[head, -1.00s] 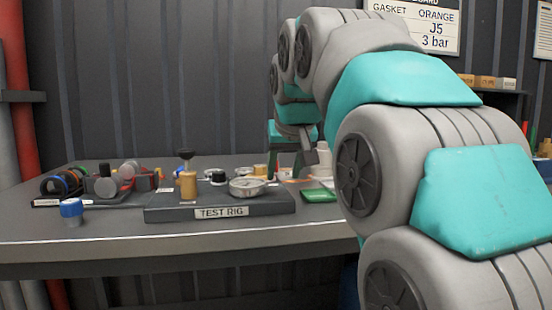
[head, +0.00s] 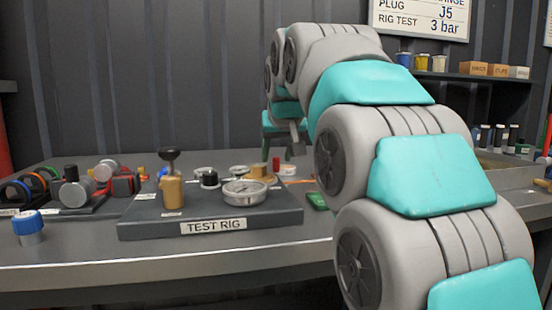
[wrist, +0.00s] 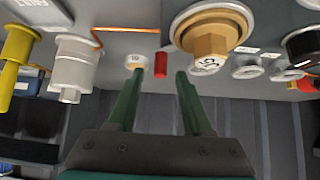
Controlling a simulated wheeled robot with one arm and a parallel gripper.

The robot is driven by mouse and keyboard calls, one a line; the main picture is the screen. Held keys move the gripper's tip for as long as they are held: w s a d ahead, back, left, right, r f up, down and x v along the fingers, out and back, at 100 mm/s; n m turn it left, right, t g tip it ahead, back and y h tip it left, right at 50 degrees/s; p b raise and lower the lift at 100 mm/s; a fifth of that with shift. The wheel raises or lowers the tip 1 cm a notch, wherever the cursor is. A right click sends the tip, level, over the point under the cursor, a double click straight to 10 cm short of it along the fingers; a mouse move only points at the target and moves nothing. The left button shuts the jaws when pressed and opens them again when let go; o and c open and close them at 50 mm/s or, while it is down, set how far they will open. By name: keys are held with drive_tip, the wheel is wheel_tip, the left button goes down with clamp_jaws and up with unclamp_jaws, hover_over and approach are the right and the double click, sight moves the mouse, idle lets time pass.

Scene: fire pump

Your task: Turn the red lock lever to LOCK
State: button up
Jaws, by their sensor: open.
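The red lock lever (wrist: 161,64) shows in the wrist view as a short red bar, between and just beyond my fingertips. In the head view it is a small red upright piece (head: 276,164) at the back right of the test rig. My gripper (wrist: 160,74) is open and empty, with one green finger on each side of the lever's line. In the head view my gripper (head: 277,150) points down over the lever. I cannot tell whether a finger touches it. Lever markings are not readable.
A brass hex fitting (wrist: 209,42) marked J5 stands close right of my fingers in the wrist view. A small white-labelled ring (wrist: 136,61) is by the left fingertip. The test rig (head: 210,226) carries a gauge (head: 245,192) and a brass valve (head: 173,192). A shelf (head: 470,77) is behind.

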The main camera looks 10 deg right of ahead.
drive_tip(key=shift+x, duration=1.1)
clamp_jaws()
drive_tip(key=shift+r, duration=0.1)
idle(0.5)
